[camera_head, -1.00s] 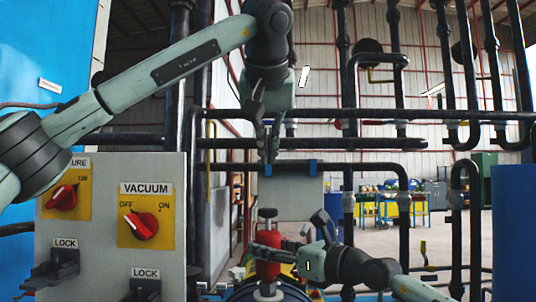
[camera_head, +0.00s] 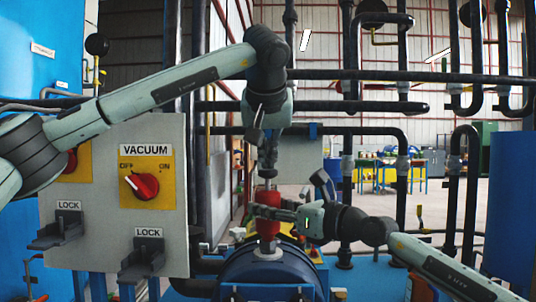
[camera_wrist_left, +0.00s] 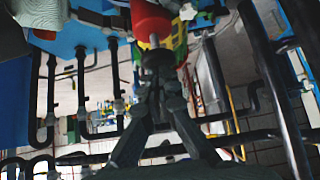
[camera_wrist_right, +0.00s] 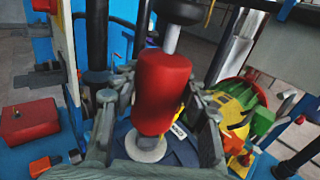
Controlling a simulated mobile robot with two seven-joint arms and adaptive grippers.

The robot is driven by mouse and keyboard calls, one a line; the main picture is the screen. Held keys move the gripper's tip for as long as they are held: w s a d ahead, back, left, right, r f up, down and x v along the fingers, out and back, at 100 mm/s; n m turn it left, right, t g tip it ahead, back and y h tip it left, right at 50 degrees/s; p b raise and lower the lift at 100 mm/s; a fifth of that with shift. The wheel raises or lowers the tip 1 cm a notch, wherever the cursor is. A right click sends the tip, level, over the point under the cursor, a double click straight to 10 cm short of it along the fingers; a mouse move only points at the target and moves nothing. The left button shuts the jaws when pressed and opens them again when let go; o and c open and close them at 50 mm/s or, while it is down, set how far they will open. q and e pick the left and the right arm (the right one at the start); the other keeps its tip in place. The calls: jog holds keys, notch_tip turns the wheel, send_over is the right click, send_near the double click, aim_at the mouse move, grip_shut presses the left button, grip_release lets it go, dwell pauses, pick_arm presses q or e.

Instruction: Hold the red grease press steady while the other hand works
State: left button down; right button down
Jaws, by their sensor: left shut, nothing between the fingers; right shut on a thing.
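The red grease press (camera_head: 267,228) stands upright on top of the blue cylindrical vessel (camera_head: 262,276). My right gripper (camera_head: 262,212) comes in from the right and is shut around the press's red body. In the right wrist view, the fingers flank the red body (camera_wrist_right: 162,95). My left gripper (camera_head: 268,172) points down right above the press, shut and empty, at the thin rod on its top. In the left wrist view, the shut fingertips (camera_wrist_left: 160,78) are close to the dark knob below the red body (camera_wrist_left: 150,20); I cannot tell whether they touch.
A grey panel with a VACUUM knob (camera_head: 140,186) and LOCK handles (camera_head: 145,262) stands at the left. Dark pipes (camera_head: 380,131) run behind and right of the press. A red box (camera_wrist_right: 30,122) shows in the right wrist view. A blue drum (camera_head: 513,200) is at far right.

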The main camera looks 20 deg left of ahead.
pick_arm(q)
jog(key=shift+f, duration=1.4)
notch_tip(320, 180, up, 4)
jog(key=shift+d+r, duration=0.1)
jog(key=shift+r, duration=0.1)
jog(key=v, duration=1)
jog(key=r, duration=0.2)
jog(key=shift+w+a+r, duration=0.2)
jog(key=shift+w+r, duration=0.05)
